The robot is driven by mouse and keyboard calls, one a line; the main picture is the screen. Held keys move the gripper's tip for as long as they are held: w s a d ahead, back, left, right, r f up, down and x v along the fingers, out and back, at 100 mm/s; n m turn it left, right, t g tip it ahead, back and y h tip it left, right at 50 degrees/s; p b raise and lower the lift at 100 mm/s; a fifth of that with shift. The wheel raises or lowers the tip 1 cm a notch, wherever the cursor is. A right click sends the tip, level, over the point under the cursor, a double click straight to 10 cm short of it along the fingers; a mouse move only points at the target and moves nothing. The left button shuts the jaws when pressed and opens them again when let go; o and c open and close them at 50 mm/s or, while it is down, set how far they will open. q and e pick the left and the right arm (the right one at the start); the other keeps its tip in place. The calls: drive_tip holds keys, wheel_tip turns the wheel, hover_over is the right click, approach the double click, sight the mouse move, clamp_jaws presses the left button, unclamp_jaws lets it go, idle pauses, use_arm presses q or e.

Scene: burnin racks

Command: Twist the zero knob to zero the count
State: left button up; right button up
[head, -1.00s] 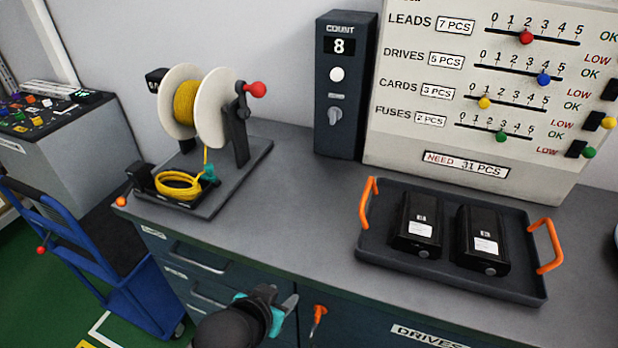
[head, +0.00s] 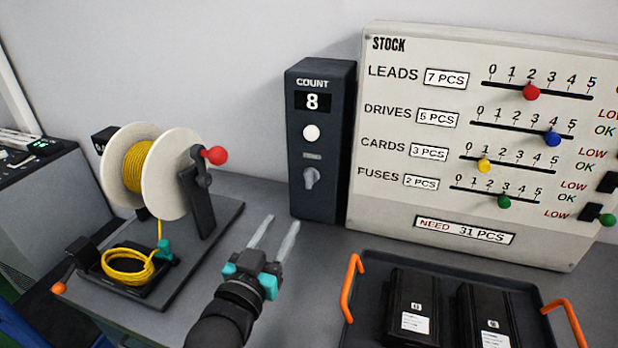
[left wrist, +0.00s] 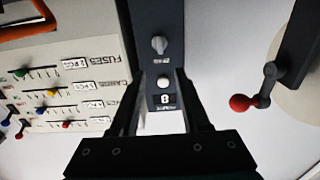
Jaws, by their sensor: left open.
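The dark count box (head: 321,205) stands at the back of the bench, its display (head: 313,102) reading 8. Below the display are a round white button (head: 311,133) and the grey zero knob (head: 311,178), its grip near upright and slightly tilted. The knob also shows in the left wrist view (left wrist: 159,44), upside down, beyond the fingers. My left gripper (head: 276,233) is open and empty, in front of and below the knob, fingers pointing toward the box and apart from it. It also shows in the left wrist view (left wrist: 160,85). My right gripper is not in view.
A cable reel (head: 165,172) with a red-handled crank (head: 215,155) stands left of my left gripper. The stock board (head: 400,215) is close on the box's right. A black tray (head: 374,265) with orange handles holds two black packs in front. The bench before the box is clear.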

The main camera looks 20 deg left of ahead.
sight(308, 180)
use_arm(q)
drive_tip(key=w, duration=0.5)
drive_tip(key=w+b, duration=0.1)
drive_tip(key=w, duration=0.8)
drive_tip(key=shift+w+d+b, duration=0.25)
drive_tip(key=shift+w+b, duration=0.05)
drive_tip(key=shift+w, duration=0.05)
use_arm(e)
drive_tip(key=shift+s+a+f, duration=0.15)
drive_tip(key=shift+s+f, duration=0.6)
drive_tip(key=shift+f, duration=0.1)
use_arm(q)
clamp_jaws()
